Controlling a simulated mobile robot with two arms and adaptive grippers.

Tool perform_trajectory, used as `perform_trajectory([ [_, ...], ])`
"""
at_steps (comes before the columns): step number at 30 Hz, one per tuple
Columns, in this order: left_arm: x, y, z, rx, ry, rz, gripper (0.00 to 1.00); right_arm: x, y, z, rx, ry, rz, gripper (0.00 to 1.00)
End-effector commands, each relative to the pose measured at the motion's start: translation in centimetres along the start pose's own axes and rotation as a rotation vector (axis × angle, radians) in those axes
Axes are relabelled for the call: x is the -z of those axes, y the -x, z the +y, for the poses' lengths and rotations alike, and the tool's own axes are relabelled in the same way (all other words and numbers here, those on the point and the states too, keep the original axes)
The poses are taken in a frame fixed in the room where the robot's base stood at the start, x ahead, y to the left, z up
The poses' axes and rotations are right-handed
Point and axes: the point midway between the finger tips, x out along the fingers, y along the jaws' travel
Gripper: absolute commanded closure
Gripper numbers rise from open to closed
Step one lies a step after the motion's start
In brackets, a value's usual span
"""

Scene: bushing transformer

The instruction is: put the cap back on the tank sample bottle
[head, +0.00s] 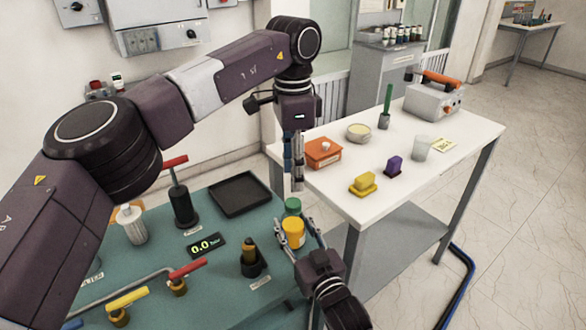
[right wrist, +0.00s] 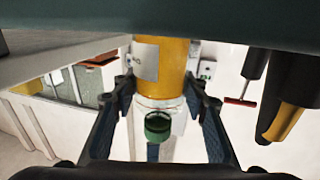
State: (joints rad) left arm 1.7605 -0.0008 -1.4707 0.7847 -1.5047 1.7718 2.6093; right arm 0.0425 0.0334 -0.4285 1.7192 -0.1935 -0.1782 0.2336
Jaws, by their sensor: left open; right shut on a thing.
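The sample bottle (head: 293,233) holds amber oil and appears upright at the right edge of the teal bench. My right gripper (head: 297,240) is shut on it. In the right wrist view, which looks upside down, the fingers flank the amber bottle (right wrist: 163,68), with a pale label and clear upper part. The green cap (head: 293,205) is at the bottle's top; it also shows in the right wrist view (right wrist: 158,124). I cannot tell whether it is seated. My left gripper (head: 294,180) is open, pointing down just above the cap, apparently apart from it.
The bench (head: 218,285) carries a black tray (head: 240,193), a 0.0 readout (head: 206,246), a dark holder (head: 250,262) and red- and yellow-handled valves. A white table (head: 345,205) beyond holds an orange box (head: 323,153), yellow and purple blocks and a cup.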

Motion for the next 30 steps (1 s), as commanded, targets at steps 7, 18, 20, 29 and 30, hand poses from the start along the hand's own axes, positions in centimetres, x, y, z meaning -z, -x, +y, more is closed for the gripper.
perform_trajectory([
  [7,-0.1,-3.1,0.1,-0.004,-0.002,-0.001,0.6,0.0,0.0,0.0,0.0,0.0,0.0,1.0],
  [18,0.0,-7.5,0.0,-0.001,0.0,0.0,0.6,0.0,0.0,0.0,0.0,0.0,0.0,1.0],
  [20,-0.1,-7.8,0.0,-0.001,0.0,0.0,0.6,0.0,0.0,0.0,0.0,0.0,-0.001,1.0],
  [29,-0.1,-7.9,0.0,0.0,0.0,0.0,0.6,0.0,0.0,0.0,0.0,0.0,-0.001,1.0],
  [30,-0.1,-7.9,0.0,0.0,0.0,0.0,0.64,0.0,0.0,0.0,0.0,0.0,-0.001,1.0],
])
